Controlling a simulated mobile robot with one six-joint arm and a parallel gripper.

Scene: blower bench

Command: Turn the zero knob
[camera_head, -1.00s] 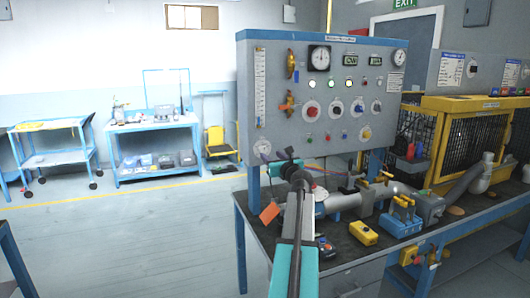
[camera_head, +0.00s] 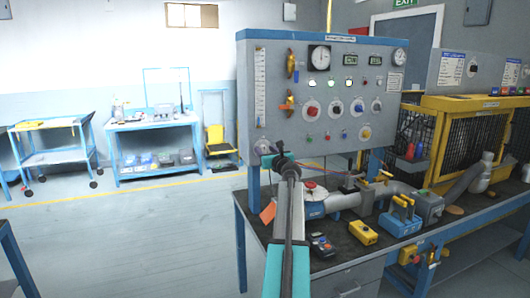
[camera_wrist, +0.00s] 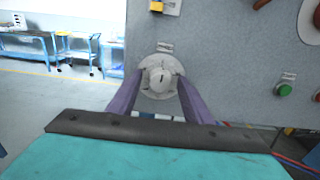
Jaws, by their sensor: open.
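The zero knob (camera_wrist: 158,76) is a pale round knob with a dark pointer mark, on a light round dial at the lower left of the grey panel. In the head view the knob's dial (camera_head: 261,147) is partly hidden by my gripper (camera_head: 268,153). In the wrist view my gripper (camera_wrist: 158,88) is open, with its purple fingers reaching up on the left and right of the knob. The fingers look apart from the knob's sides. How deep the tips reach cannot be told.
The panel (camera_head: 290,110) carries other knobs, gauges and lamps. A green button (camera_wrist: 285,89) is to the right of the knob. Below, the bench (camera_head: 345,240) holds pipes, a yellow box (camera_head: 363,234) and a small control box (camera_head: 322,246). The floor at left is free.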

